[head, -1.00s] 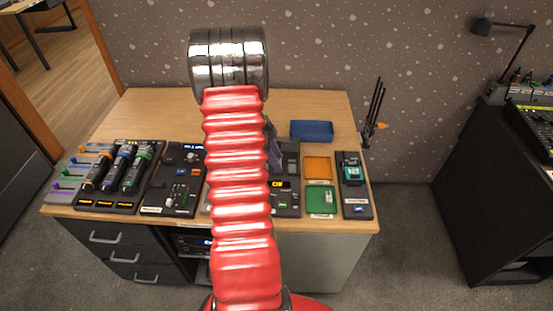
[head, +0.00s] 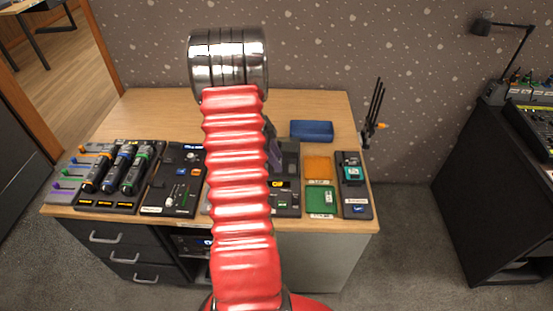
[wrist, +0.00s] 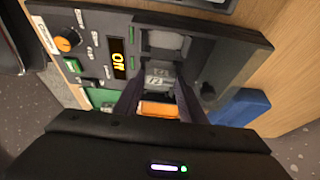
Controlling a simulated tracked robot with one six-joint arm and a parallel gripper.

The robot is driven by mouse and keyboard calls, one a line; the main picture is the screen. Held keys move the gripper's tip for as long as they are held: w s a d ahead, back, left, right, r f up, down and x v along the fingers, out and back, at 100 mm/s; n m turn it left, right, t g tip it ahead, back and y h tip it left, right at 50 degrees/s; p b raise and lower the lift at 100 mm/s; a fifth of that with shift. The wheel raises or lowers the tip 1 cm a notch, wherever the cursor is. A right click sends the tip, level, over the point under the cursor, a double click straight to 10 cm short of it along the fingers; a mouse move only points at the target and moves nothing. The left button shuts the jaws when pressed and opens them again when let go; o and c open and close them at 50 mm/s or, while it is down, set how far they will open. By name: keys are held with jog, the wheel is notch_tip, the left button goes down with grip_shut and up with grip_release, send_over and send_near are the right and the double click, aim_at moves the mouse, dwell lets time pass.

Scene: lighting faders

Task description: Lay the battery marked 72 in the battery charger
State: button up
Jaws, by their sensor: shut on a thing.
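The grey battery marked 72 (wrist: 160,72) is between the fingertips of my gripper (wrist: 158,88) in the wrist view. My gripper is shut on it. The battery is over the dark unit (wrist: 222,62) with a lit readout, which looks like the battery charger. A pale, empty-looking recess (wrist: 165,41) is just beyond the battery. I cannot tell whether the battery touches the unit.
An orange tray (head: 318,168) and a green tray (head: 320,212) lie right of the unit. A blue box (head: 312,131) is behind. A dark device (head: 356,208) stands at the right end, and a black panel (head: 160,200) left of my arm. The table's back left is clear.

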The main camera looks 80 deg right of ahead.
jog(key=shift+a+f, duration=0.2)
jog(key=shift+f, duration=0.35)
jog(key=shift+a+f, duration=0.2)
jog(key=shift+f, duration=0.35)
jog(key=o, duration=1.1)
jog(key=c, duration=0.4)
jog(key=shift+o, duration=0.2)
jog(key=shift+d+r, duration=0.15)
jog(key=shift+r, duration=1.45)
jog(key=shift+d+r, duration=0.1)
jog(key=shift+r, duration=1.45)
